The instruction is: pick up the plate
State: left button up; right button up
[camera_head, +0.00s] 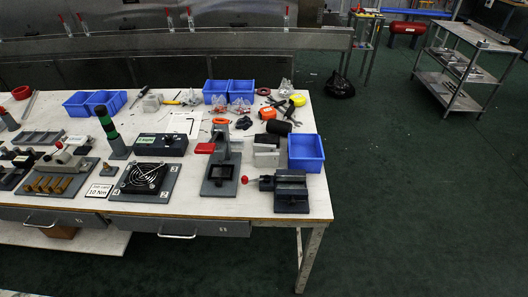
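No single thing clearly stands out as the plate. A flat grey plate (119,196) lies near the front edge of the workbench, with a black fan (142,177) on it and white number labels at its corners. To its left, another grey plate (76,188) carries several brown pegs (47,184). A slotted grey block (38,138) lies farther back on the left. I cannot tell which of these is meant. Neither of my grippers is in view.
The workbench (240,205) is crowded with a vise (290,188), a press-like stand (220,171), a black box (161,145), a blue bin (305,153) and tools. Drawers (180,226) sit under its front edge. Green floor (420,200) is clear at right; a metal cart (462,68) stands far back.

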aim_at(257, 147)
jog(key=l+u, duration=0.2)
jog(key=u, duration=0.2)
jog(key=i+l+u, duration=0.1)
jog(key=l+u, duration=0.7)
jog(key=l, duration=1)
jog(key=k+l+u, duration=0.1)
jog(key=l, duration=0.55)
jog(key=k+l, duration=0.1)
jog(key=l, duration=0.5)
jog(key=k+l+u, duration=0.1)
jog(key=l, duration=0.5)
